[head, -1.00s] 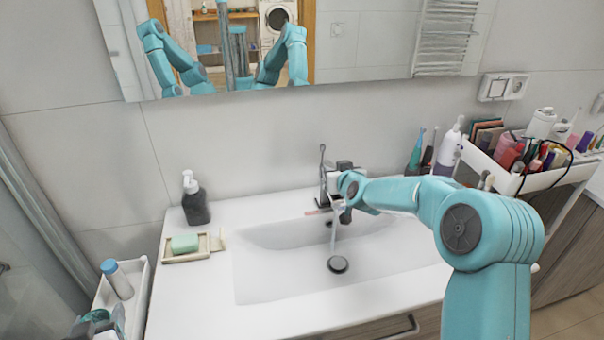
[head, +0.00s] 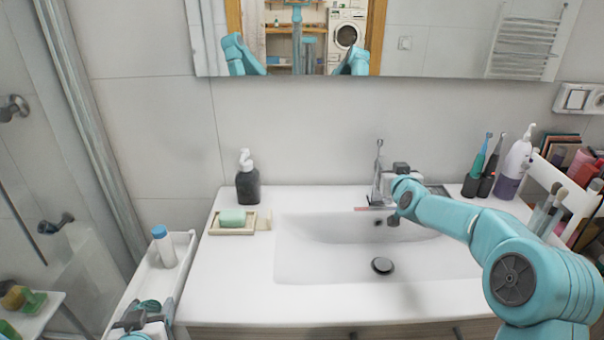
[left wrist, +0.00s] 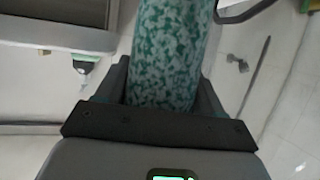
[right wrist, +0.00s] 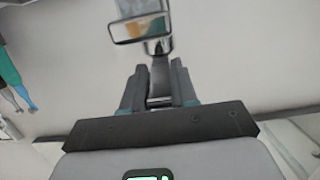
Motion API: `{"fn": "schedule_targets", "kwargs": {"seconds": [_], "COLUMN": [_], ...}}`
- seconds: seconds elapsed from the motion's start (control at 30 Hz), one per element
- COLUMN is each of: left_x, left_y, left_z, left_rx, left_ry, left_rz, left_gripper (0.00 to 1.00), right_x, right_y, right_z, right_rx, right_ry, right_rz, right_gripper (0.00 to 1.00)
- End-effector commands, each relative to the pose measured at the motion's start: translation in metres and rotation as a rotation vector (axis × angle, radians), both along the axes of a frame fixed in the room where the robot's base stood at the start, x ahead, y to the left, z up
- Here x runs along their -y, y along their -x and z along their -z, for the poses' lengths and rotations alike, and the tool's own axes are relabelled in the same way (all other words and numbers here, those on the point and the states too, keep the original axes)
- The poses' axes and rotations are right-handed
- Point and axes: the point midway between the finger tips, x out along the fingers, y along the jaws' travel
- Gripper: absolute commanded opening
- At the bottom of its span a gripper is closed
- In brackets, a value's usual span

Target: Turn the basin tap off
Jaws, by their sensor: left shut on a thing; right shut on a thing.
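The chrome basin tap (head: 378,180) stands at the back of the white basin (head: 300,262), with its thin upright lever (head: 379,152) on top. No water stream shows below it. My right gripper (right wrist: 158,88) is shut on the tap's metal part; in the head view it is at the tap's right side, where the wrist partly hides the spout. The tap's shiny flat end (right wrist: 140,27) shows beyond the fingers in the right wrist view. My left gripper (head: 143,318) is low at the left, shut on a green-and-white mottled cylinder (left wrist: 172,55).
A dark soap dispenser (head: 248,183) and a green soap bar (head: 232,217) on a dish are left of the basin. Toothbrushes (head: 478,165) and a white-purple bottle (head: 515,165) stand at the right, beside a crowded cart (head: 545,175). A white tray (head: 150,272) holds a blue-capped bottle (head: 162,245).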

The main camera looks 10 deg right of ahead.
Motion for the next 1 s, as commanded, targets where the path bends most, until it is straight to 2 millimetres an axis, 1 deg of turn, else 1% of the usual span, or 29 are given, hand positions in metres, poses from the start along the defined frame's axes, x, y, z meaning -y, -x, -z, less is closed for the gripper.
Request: {"fn": "schedule_targets", "kwargs": {"seconds": [0.3, 0.33, 0.37, 0.4, 1.0], "left_x": [0.0001, 0.0001, 0.0001, 0.0001, -0.0008], "left_y": [0.0001, 0.0003, 0.0005, 0.0008, 0.0046], "left_z": [-0.0006, -0.0007, -0.0006, -0.0007, 0.0020], "left_rx": [0.002, 0.002, 0.002, 0.002, 0.003], "left_ry": [0.000, 0.000, 0.000, 0.000, 0.000], "left_rz": [0.000, 0.000, 0.000, 0.000, 0.000], "left_gripper": [0.35, 0.35, 0.35, 0.35, 0.35], "right_x": [0.0000, -0.0001, 0.0000, -0.0001, 0.0007], "right_y": [0.0010, 0.0012, 0.0015, 0.0018, 0.0073], "right_z": [0.0010, 0.0010, 0.0010, 0.0010, -0.0019], "right_rx": [-0.002, -0.002, -0.002, -0.002, -0.001], "right_ry": [-0.002, -0.002, -0.002, -0.002, -0.002], "right_rz": [-0.001, -0.001, -0.001, -0.001, -0.002], "right_gripper": [0.00, 0.37, 0.47, 0.53, 0.53]}}
